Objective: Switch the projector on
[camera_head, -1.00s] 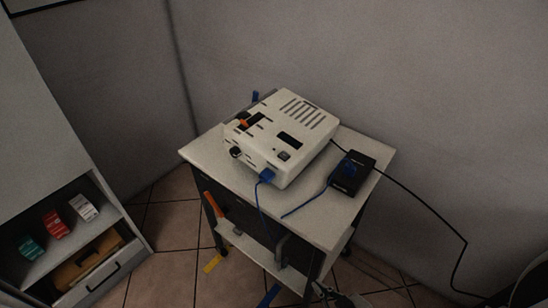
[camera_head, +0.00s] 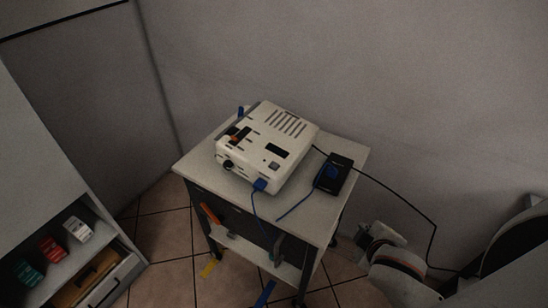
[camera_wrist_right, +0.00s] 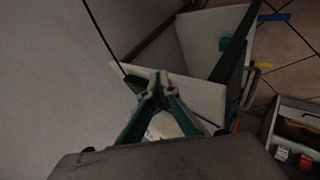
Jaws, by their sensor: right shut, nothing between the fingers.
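The projector (camera_head: 268,146), a white box with vent slots, stands on the cart top (camera_head: 312,222) in the head view. Its front has a dark round lens, and its upper face has dark panels and a small grey square that may be a button. A blue plug (camera_head: 260,185) sits at its front edge. My right gripper (camera_head: 368,233) is right of the cart, apart from the projector. In the right wrist view its green-sided fingers (camera_wrist_right: 160,84) meet at the tips, empty. My left gripper is not in view.
A black adapter box (camera_head: 334,174) lies on the cart right of the projector. A black cable (camera_head: 405,200) runs from the projector along the wall towards my right arm. A shelf unit (camera_head: 85,258) with small boxes stands at left. Tape strips (camera_head: 209,268) lie on the floor.

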